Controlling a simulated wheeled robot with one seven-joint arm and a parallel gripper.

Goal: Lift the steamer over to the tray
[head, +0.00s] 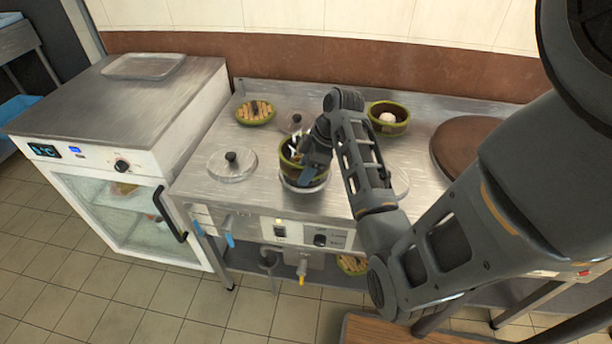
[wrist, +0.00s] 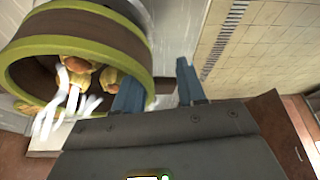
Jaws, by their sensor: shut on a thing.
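The steamer (head: 289,150) is a round brown basket with green rims, above or in a round steel pot opening (head: 303,186) at the counter's front; I cannot tell if it touches. In the wrist view the steamer (wrist: 85,30) fills the upper left, tilted in the picture, with several yellowish dumplings and white wisps inside. My gripper (head: 311,160) is shut on its wall; in the wrist view my gripper (wrist: 160,88) has one finger inside the rim and one outside. The grey metal tray (head: 143,66) lies empty on the white cabinet at the left.
A second green-rimmed steamer (head: 374,124) with a white bun stands behind my arm. A basket of brown sticks (head: 256,112), a round steel lid (head: 231,166) and a smaller lid (head: 294,122) are on the counter. A brown round board (head: 462,146) is at right. The cabinet top (head: 100,100) is otherwise clear.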

